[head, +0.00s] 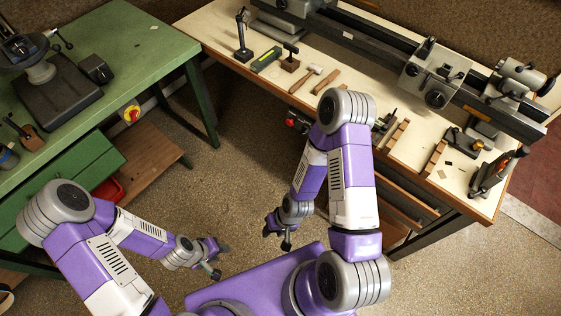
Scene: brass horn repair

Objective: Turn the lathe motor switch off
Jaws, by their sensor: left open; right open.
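The lathe (425,72) lies along the back of the wooden-topped bench at the upper right. A small dark switch box with red on it (292,121) sits at that bench's front edge, partly beside my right arm; its setting is too small to tell. A red and yellow rotary switch (131,114) is at the side of the green bench. I cannot tell from labels which one is the lathe motor switch. My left gripper (219,262) is open and empty above the floor at lower centre. My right gripper (279,235) is open and empty, below the switch box, apart from it.
The green bench (140,40) at the left carries a dark machine. Floor between the benches is open.

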